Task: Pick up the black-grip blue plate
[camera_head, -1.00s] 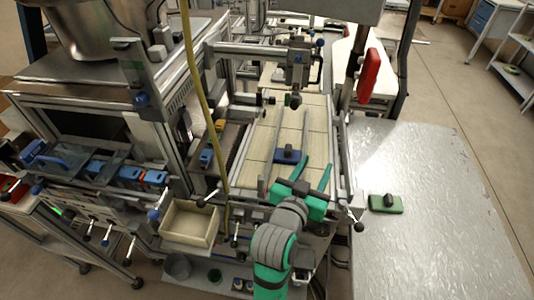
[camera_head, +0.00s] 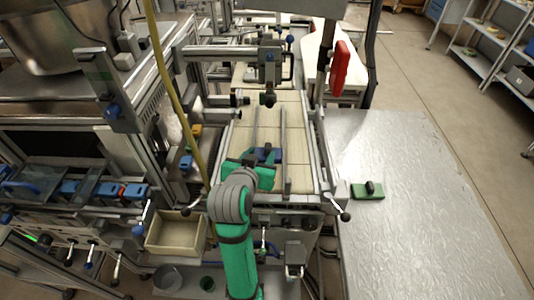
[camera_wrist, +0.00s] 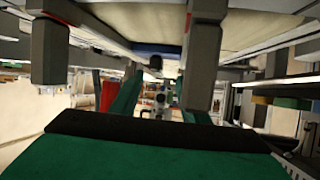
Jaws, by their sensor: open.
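The blue plate (camera_head: 269,154) with a black upright grip lies on the pale belt between two long metal rails. It is partly hidden by my gripper (camera_head: 263,163), whose green fingers are open at its near side. In the wrist view, which looks upside down, the blue plate (camera_wrist: 158,48) is a thin strip near the top, its dark grip pointing downward. My gripper's green fingers (camera_wrist: 155,90) are spread there, with the grip roughly between them in the picture. I cannot tell whether they touch it.
A green plate with a black grip (camera_head: 368,191) lies on the shiny metal table (camera_head: 410,230) at right. A beige bin (camera_head: 175,232) stands at left. A red handle (camera_head: 340,65) stands behind at right.

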